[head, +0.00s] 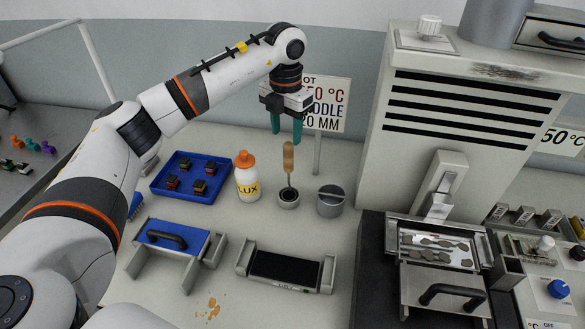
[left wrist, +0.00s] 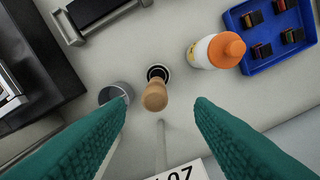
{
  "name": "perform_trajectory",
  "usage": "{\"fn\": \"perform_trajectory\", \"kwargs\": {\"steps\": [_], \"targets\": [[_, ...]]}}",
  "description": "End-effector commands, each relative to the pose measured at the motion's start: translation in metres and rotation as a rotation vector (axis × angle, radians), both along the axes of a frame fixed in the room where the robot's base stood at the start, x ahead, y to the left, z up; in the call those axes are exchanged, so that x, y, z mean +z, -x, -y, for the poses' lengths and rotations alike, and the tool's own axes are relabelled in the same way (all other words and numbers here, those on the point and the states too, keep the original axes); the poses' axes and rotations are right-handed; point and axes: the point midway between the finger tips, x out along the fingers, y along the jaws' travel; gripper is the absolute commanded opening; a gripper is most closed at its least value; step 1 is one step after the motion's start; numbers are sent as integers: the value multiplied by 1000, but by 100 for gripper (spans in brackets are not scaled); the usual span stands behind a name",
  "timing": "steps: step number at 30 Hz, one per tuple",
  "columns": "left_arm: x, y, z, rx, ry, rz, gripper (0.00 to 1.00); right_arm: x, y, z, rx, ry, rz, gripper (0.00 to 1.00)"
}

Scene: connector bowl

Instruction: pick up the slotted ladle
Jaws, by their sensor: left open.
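The slotted ladle shows as a wooden handle (head: 289,158) standing nearly upright from a small round holder (head: 289,198). In the left wrist view the handle's end (left wrist: 155,96) points up toward the camera, between and beyond the two fingertips. The ladle's lower end is hidden in the holder. My left gripper (head: 287,135) has teal fingers, open and empty, above and around the line of the handle's top; it does not visibly touch it. The open fingers also show in the left wrist view (left wrist: 160,110). My right gripper is in neither view.
A white bottle with an orange cap (head: 247,180) stands just left of the holder, and a grey metal cup (head: 330,201) just right. A blue tray (head: 158,186) holds several small parts. A sign (head: 327,103) stands behind. A large machine (head: 468,150) blocks the right.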

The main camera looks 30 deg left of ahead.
Motion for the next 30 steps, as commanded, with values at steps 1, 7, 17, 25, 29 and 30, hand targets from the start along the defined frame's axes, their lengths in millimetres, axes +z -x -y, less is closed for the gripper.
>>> {"fn": "perform_trajectory", "kwargs": {"steps": [1, 7, 17, 25, 29, 30], "targets": [[-8, 1, 0, 0, -1, -5, 49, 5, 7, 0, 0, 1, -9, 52], [-37, 0, 0, 0, 0, -2, 49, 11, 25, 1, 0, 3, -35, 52], [-70, -1, 5, -1, 0, -5, 49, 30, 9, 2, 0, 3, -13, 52], [-96, -2, 5, 0, 1, 1, 49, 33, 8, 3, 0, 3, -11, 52], [-96, -2, 5, 0, 1, 2, 49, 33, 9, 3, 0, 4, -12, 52], [-96, -2, 5, 0, 1, 2, 49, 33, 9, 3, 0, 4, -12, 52]]}}
